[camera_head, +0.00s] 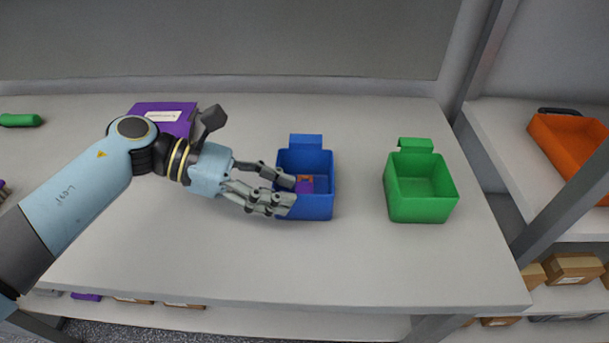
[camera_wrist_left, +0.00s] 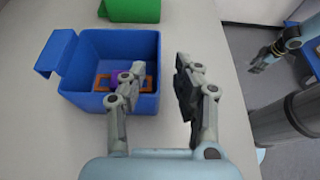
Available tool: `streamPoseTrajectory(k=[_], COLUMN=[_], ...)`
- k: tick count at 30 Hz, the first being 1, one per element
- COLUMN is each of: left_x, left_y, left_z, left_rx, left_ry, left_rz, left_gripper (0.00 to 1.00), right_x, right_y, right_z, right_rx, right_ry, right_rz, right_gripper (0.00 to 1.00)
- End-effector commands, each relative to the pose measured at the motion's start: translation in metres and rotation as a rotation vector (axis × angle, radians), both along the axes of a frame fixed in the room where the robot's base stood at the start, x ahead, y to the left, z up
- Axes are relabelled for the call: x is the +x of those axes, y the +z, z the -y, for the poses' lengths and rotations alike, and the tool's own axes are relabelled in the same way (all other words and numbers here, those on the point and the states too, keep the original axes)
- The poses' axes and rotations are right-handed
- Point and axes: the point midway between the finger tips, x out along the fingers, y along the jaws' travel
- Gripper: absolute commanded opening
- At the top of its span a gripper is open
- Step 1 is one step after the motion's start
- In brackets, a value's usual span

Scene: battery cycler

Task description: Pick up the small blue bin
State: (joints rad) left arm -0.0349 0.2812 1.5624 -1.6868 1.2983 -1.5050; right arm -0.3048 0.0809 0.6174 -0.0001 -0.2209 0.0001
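The small blue bin (camera_head: 318,207) stands upright on the table in the head view, with a tab at its back. It holds a small purple and orange item (camera_head: 304,184). In the left wrist view the bin (camera_wrist_left: 84,101) is at the upper left. My left gripper (camera_head: 287,192) is at the bin's left side, its fingers apart and overlapping that wall. In the left wrist view, one finger of the left gripper (camera_wrist_left: 155,90) overlaps the bin and the other is outside it, beside the wall. Contact is unclear. My right gripper (camera_wrist_left: 264,58) is small and away from the bin.
A green bin (camera_head: 420,207) stands right of the blue one, with clear table between. A purple box (camera_head: 150,107) is behind my left arm. A green item (camera_head: 20,120) lies at far left. An orange bin (camera_head: 560,143) sits on the right shelf, beyond a metal post.

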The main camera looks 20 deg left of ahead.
Motion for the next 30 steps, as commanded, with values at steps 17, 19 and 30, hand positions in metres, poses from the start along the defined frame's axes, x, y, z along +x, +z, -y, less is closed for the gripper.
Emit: streamPoseTrajectory(k=[17,19,30], left_x=[0.012,0.012,0.012], left_y=[-0.017,-0.017,-0.016], left_z=[0.037,0.037,0.037], left_rx=[-0.001,-0.001,-0.001], left_ry=[0.001,0.001,0.001], left_rz=[0.001,0.001,0.002], left_gripper=[0.26,0.16,0.00], right_x=[0.006,0.006,0.007], right_y=[0.018,0.018,0.018], right_z=[-0.002,-0.002,-0.002], right_rx=[0.002,0.002,0.002], right_ry=[0.000,0.000,0.000], right_rz=[0.010,0.010,0.010], right_gripper=[0.40,0.40,0.40])
